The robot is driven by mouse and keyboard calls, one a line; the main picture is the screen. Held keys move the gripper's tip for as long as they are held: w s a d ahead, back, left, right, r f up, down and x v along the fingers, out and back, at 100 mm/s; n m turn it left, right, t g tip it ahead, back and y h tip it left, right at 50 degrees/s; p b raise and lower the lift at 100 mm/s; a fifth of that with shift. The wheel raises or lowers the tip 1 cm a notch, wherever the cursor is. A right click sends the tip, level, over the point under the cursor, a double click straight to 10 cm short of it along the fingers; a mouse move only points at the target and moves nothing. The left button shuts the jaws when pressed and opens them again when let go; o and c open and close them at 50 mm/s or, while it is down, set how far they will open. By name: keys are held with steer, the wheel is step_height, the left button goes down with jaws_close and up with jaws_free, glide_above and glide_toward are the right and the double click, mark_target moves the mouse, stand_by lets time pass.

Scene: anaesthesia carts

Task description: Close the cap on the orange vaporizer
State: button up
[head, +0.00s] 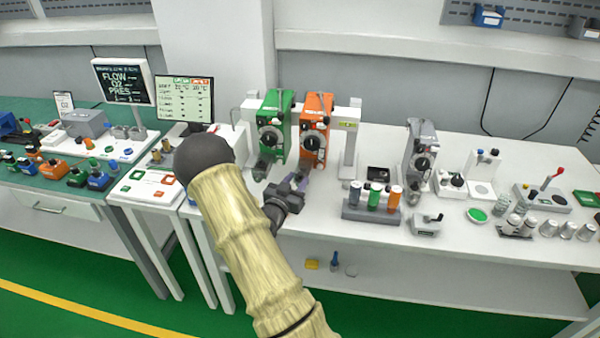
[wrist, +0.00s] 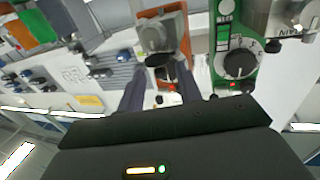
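The orange vaporizer (head: 313,130) stands upright on the rear of the white bench, right of the green vaporizer (head: 284,110). It has a dark round dial on its front. My gripper (head: 299,181) is low in front of the orange vaporizer. In the wrist view the orange vaporizer (wrist: 176,24) is straight ahead, with a grey block (wrist: 158,40) on its front. My gripper (wrist: 160,95) has its two dark fingers apart, with no held object visible between them. Which part is the cap, and how far it is open, I cannot tell.
The green vaporizer (wrist: 221,75) is close beside in the wrist view. A rack of coloured bottles (head: 371,213) stands to the right on the bench. A grey vaporizer (head: 419,150) stands farther right. A monitor (head: 185,98) is at the left.

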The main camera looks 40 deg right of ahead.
mark_target(299, 177)
steer(key=x, duration=0.3)
steer(key=shift+d+p, duration=0.1)
steer(key=shift+p, duration=0.2)
jaws_close()
